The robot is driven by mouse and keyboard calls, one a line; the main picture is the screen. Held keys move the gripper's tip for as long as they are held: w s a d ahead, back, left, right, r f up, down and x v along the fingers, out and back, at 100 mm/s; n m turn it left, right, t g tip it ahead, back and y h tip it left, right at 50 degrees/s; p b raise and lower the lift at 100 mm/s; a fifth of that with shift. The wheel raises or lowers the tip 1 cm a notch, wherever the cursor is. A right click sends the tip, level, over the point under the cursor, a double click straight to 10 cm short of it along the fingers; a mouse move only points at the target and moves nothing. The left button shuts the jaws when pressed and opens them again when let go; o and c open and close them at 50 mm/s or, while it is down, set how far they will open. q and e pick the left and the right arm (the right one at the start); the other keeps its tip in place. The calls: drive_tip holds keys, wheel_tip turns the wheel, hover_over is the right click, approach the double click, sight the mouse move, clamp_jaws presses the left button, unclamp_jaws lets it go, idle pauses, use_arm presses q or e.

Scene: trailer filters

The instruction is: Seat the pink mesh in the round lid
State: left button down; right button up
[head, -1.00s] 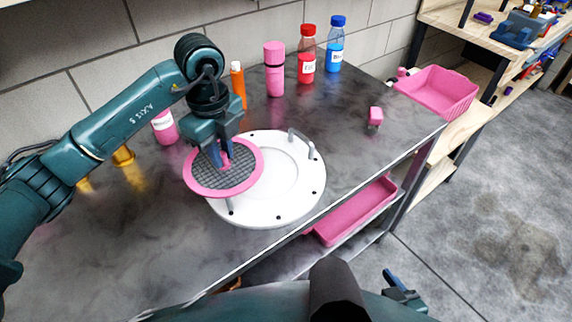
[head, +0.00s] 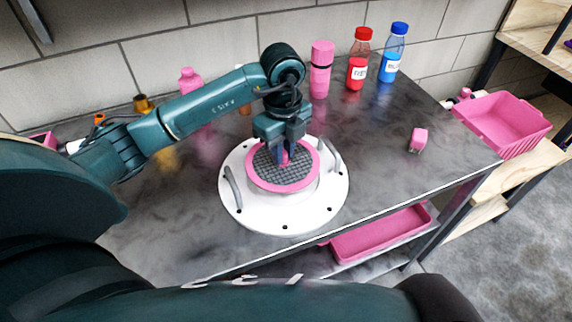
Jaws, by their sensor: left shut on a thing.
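The pink mesh (head: 282,184) is a round dark grid with a pink rim and a small pink knob in the middle. My left gripper (head: 284,157) is shut on that knob from above. The round lid (head: 283,219) is a white disc with two grey handles and dark holes around its edge, lying on the dark tabletop. The mesh is over the lid's middle, between the handles, and hides the recess there. I cannot tell whether it touches the lid or hangs just above it. My right gripper is not in view.
A pink bottle (head: 320,70), a red bottle (head: 358,60) and a blue bottle (head: 393,53) stand along the back wall. A small pink block (head: 418,140) lies at right.

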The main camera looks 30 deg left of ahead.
sight(284, 161)
use_arm(q)
wheel_tip(284, 161, down, 5)
drive_tip(key=shift+r, duration=0.15)
drive_tip(key=shift+f, duration=0.2)
drive_tip(key=c, duration=1.3)
unclamp_jaws()
drive_tip(key=shift+r, duration=0.1)
drive_tip(key=shift+r, duration=0.25)
wheel_tip(284, 161, up, 12)
drive_tip(key=shift+f, duration=0.2)
